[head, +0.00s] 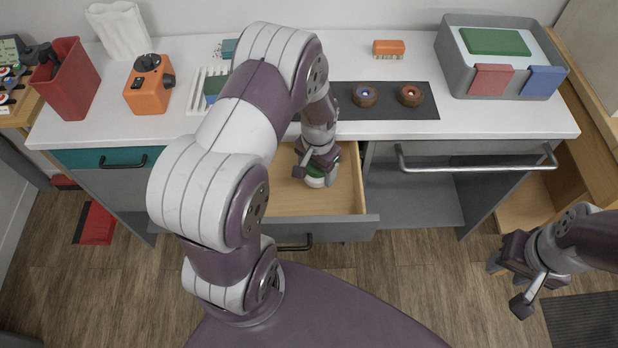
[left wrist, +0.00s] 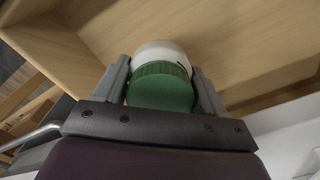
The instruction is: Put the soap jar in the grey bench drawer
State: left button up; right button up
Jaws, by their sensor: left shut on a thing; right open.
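The soap jar (head: 317,180) is white with a green lid. It is inside the open grey bench drawer (head: 345,229), whose wooden interior shows around it. My left gripper (head: 318,168) reaches down into the drawer and is shut on the jar. In the left wrist view the jar (left wrist: 161,80) sits between the two fingers, with the drawer's wooden floor and walls beyond it. I cannot tell whether the jar touches the drawer floor. My left arm hides part of the drawer. My right gripper (head: 508,286) is open and empty, low at the right, away from the bench.
The white bench top (head: 420,160) holds an orange device (head: 149,88), a red bin (head: 70,80), a dark mat (head: 420,103) with two round parts, an orange brush (head: 388,48) and a grey bin (head: 453,70). A metal rail (head: 475,168) runs along the right front.

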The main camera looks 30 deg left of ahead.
aim_at(315, 189)
pick_arm(q)
jog(key=shift+s+a+f, duration=0.1)
jog(key=shift+a+f, duration=0.05)
jog(key=shift+f, duration=1.35)
jog(key=shift+a+f, duration=0.1)
jog(key=shift+f, duration=1.35)
jog(key=o, duration=1.1)
jog(key=r, duration=0.9)
jog(key=d+r, duration=0.1)
jog(key=r, duration=0.4)
jog(key=shift+s+r, duration=0.1)
jog(key=shift+s, duration=0.15)
jog(key=shift+n+t, duration=0.6)
jog(key=shift+t, duration=0.1)
jog(key=s+d+r, duration=0.1)
jog(key=s+r, duration=0.1)
jog(key=s, duration=0.1)
jog(key=s+d+r, duration=0.2)
jog(key=s+r, duration=0.1)
jog(key=s+d+r, duration=0.1)
jog(key=s+r, duration=0.1)
jog(key=s, duration=0.1)
jog(key=shift+d+r, duration=0.15)
jog(key=shift+d, duration=0.25)
